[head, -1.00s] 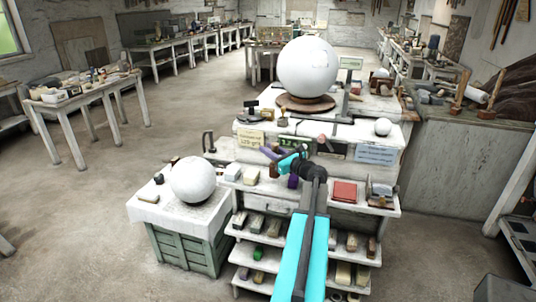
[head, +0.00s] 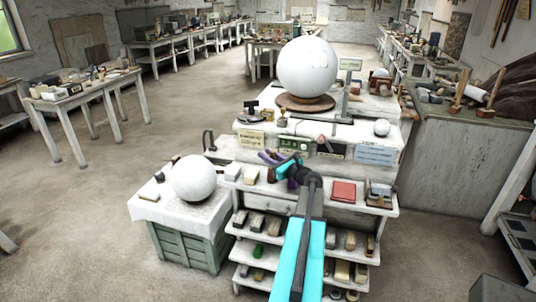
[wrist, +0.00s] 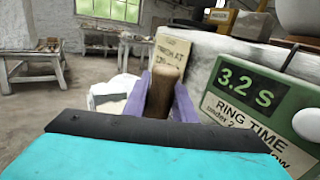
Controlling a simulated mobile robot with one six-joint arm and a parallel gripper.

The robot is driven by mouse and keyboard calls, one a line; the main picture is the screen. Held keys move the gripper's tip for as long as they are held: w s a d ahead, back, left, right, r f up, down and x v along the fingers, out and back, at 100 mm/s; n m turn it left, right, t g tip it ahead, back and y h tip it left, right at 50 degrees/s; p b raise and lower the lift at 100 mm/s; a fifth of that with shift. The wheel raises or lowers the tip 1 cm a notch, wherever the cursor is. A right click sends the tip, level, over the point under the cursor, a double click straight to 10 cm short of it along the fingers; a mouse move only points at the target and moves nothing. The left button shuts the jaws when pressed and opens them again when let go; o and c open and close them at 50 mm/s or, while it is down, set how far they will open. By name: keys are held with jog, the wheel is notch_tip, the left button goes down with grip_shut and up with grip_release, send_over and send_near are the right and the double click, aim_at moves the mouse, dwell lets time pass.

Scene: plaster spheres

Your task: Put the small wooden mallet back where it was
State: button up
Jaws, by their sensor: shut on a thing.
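My gripper (head: 279,170) has purple fingers and is in front of the stepped white bench in the head view. In the wrist view the fingers (wrist: 160,98) are shut on a brown wooden piece, the small wooden mallet (wrist: 165,88). It stands up between them, and its lower part is hidden behind my wrist. In the head view only a small dark brown part of the mallet (head: 272,173) shows beside the fingers, above the lower bench shelf. I cannot tell whether it touches the shelf.
A green display box (wrist: 245,105) reading 3.2 S stands close at right in the wrist view. A large white sphere (head: 307,66) rests on the bench top. Another sphere (head: 194,178) sits on the crate at left. A red block (head: 343,191) lies on the shelf at right.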

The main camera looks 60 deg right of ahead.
jog(key=shift+f, duration=0.25)
jog(key=o, duration=1)
jog(key=shift+o, duration=0.2)
jog(key=shift+r, duration=0.2)
jog(key=b+v, duration=0.5)
jog(key=v, duration=0.7)
jog(key=shift+s+f, duration=0.1)
jog(key=shift+f, duration=0.1)
